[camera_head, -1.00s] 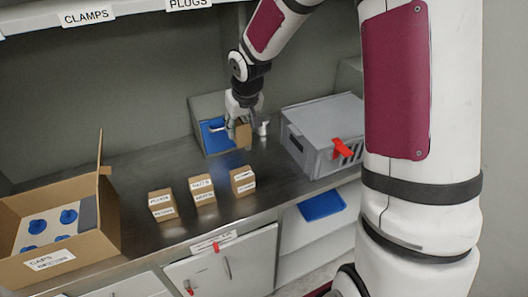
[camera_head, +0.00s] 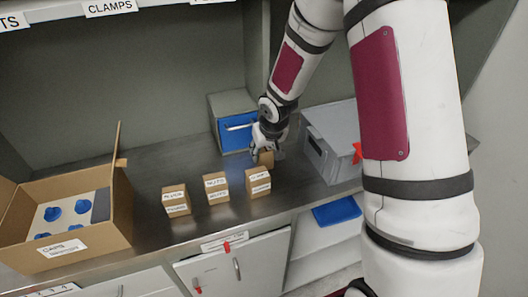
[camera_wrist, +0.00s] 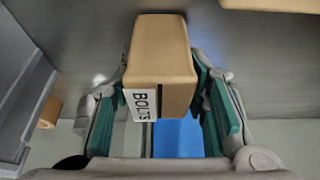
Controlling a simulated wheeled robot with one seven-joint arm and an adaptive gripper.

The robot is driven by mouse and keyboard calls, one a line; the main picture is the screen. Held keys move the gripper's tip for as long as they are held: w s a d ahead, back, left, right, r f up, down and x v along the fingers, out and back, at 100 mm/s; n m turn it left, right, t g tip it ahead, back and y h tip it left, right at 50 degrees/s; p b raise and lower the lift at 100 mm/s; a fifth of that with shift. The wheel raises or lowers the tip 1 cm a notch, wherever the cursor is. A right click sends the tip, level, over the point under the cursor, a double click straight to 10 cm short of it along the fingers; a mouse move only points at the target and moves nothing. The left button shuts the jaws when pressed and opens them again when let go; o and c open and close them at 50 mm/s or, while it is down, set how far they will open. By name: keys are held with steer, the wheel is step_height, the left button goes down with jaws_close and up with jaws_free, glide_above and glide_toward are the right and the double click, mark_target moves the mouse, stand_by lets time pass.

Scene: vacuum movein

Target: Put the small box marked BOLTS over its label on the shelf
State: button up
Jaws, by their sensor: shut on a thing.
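The small tan box marked BOLTS (camera_wrist: 165,60) is between the green-padded fingers of my gripper (camera_wrist: 165,92) in the wrist view. Its white label faces the camera. In the head view my gripper (camera_head: 266,152) holds the box (camera_head: 267,159) low, behind the rightmost of three small boxes; whether it touches the counter I cannot tell. The shelf (camera_head: 62,13) crosses the top left. It bears a CLAMPS label (camera_head: 108,7) and a cut-off label ending in TS (camera_head: 14,21), whose full word is hidden.
Three small labelled boxes, left (camera_head: 176,201), middle (camera_head: 216,188) and right (camera_head: 257,184), stand on the counter (camera_head: 150,172). An open carton (camera_head: 100,236) with blue caps is at left. A blue-fronted grey unit (camera_head: 236,104) and grey crate (camera_head: 322,150) stand behind and right.

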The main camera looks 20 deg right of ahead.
steer(key=shift+f, duration=0.2)
steer(key=o, duration=1.3)
steer(key=shift+r, duration=0.1)
steer(key=s+r+h+p, duration=0.1)
steer(key=s+r, duration=0.3)
steer(key=r, duration=0.5)
steer(key=s+r+p, duration=0.1)
steer(key=s+r, duration=0.4)
steer(key=r, duration=0.3)
steer(key=shift+t+y, duration=0.3)
steer(key=shift+y, duration=0.1)
steer(key=s+r, duration=0.4)
steer(key=s, duration=0.3)
steer(key=s+a+r, duration=0.1)
steer(key=s+r, duration=0.3)
steer(key=s, duration=0.4)
steer(key=s+a+r, duration=0.1)
steer(key=s+r, duration=0.2)
steer(key=s, duration=0.4)
steer(key=shift+s+a+r, duration=0.25)
steer(key=shift+s+r, duration=0.05)
steer(key=shift+r, duration=0.1)
steer(key=o, duration=0.4)
steer(key=shift+s+a, duration=0.1)
steer(key=shift+s, duration=0.35)
steer(key=shift+c, duration=0.2)
